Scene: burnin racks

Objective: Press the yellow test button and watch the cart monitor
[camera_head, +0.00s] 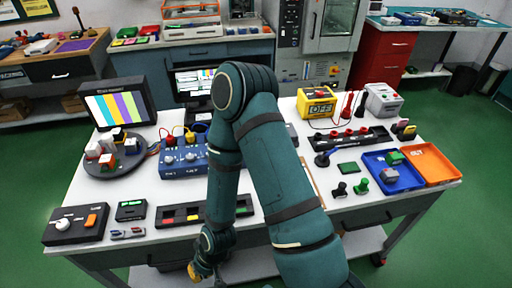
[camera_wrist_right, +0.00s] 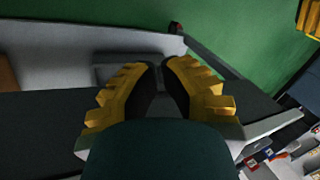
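A black panel (camera_head: 179,216) at the table's front edge has red, yellow and green buttons; the yellow button (camera_head: 194,214) shows just left of my arm, which hides part of the panel. A monitor (camera_head: 118,103) with vertical colour bars stands at the back left. A smaller screen (camera_head: 194,82) with a colour pattern stands behind, partly hidden by my arm. My right gripper (camera_head: 197,274) hangs low in front of the table edge, below and apart from the panel. In the right wrist view its yellow fingers (camera_wrist_right: 162,68) meet almost at the tips, with nothing between them. My left gripper is out of view.
The white table (camera_head: 95,205) carries a blue box with knobs (camera_head: 182,158), a round tray of cubes (camera_head: 112,165), a yellow meter (camera_head: 317,102), a blue tray (camera_head: 405,182) and an orange tray (camera_head: 440,170). A black knob box (camera_head: 76,225) stands at the front left corner.

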